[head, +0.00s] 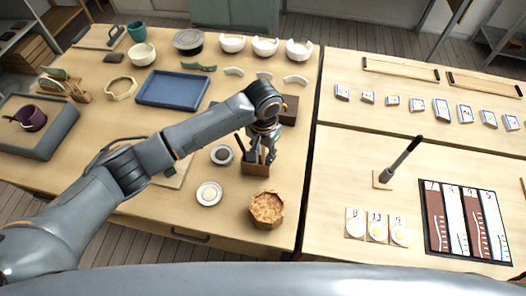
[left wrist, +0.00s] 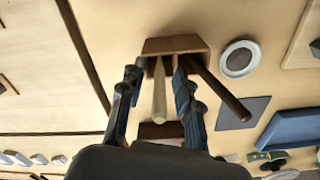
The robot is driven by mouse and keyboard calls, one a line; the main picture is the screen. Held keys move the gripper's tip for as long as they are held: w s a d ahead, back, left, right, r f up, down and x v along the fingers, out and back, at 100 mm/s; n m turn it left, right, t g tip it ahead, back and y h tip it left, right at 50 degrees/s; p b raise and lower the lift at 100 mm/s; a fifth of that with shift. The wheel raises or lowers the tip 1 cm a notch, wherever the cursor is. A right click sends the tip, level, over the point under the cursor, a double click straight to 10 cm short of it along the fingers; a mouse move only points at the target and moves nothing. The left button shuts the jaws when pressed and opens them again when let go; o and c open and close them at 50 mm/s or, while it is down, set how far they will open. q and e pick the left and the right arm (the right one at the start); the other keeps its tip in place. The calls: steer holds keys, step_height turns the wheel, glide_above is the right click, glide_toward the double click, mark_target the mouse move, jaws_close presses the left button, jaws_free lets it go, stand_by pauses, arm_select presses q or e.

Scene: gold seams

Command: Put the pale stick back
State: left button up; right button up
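The pale stick (left wrist: 159,95) stands in a small wooden holder (left wrist: 175,44), seen in the left wrist view. Its lower end is at the holder's opening. A dark brown stick (left wrist: 222,92) leans out of the same holder to the right. My left gripper (left wrist: 157,82) is open, with one finger on each side of the pale stick and a gap visible on both sides. In the head view the holder (head: 256,169) is below my left gripper (head: 262,150), which hides the pale stick there. My right gripper is not in view.
A blue tray (head: 172,89) lies behind my left arm. A pen-like tool (head: 402,160) stands upright on the right table.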

arm_select(q)
steer(key=shift+r, duration=0.1)
step_height(320, 180, up, 11)
steer(key=shift+r+b, duration=0.1)
steer(key=shift+b, duration=1.05)
steer(key=shift+r, duration=0.4)
